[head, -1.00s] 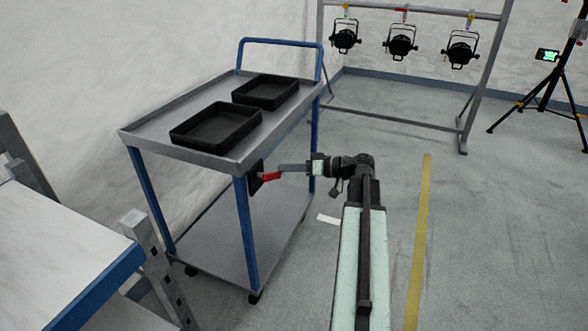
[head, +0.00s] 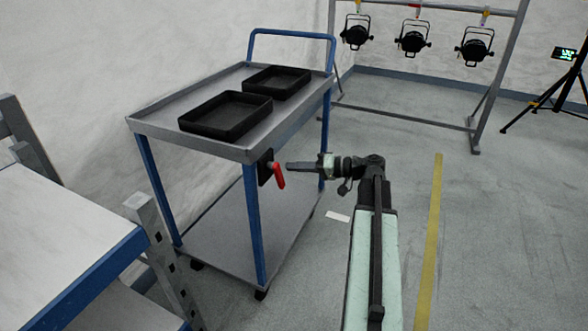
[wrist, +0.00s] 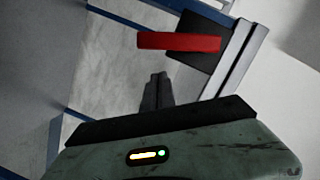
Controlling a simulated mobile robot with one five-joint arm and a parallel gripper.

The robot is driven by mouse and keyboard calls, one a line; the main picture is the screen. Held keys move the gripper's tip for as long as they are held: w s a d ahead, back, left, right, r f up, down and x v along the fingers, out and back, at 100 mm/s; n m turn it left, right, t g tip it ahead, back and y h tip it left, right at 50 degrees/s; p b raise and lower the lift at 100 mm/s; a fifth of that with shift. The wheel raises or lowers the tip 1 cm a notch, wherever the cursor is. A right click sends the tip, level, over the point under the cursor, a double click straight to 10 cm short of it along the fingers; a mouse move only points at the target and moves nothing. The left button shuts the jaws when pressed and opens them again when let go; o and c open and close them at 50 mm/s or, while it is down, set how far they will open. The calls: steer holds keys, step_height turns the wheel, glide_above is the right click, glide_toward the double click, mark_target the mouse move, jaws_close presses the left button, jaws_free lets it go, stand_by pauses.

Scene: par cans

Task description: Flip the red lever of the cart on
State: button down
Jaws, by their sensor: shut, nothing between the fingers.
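The cart (head: 190,146) has a grey top tray, blue legs and a lower shelf. A red lever (head: 279,177) sits on a black plate (head: 264,168) near the cart's near right corner, below the top. In the head view the lever slants down and to the right. In the wrist view the red lever (wrist: 180,41) lies across the picture, in front of its black plate (wrist: 207,58). My gripper (head: 289,166) is shut and empty, its tip just right of the lever. In the wrist view my gripper's fingertips (wrist: 158,78) show a small gap below the lever.
Two black trays (head: 226,114) (head: 277,80) rest on the cart top. A white-topped bench (head: 60,225) with a blue edge stands at the left. Lamps (head: 412,40) hang from a rack behind. Open floor with a yellow stripe (head: 432,220) lies to the right.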

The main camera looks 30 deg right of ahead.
steer(key=s+d+r+p, duration=0.1)
steer(key=s+d, duration=0.4)
steer(key=d, duration=0.5)
steer(key=shift+s+r+p, duration=0.15)
steer(key=shift+r+p, duration=0.15)
steer(key=shift+r, duration=0.15)
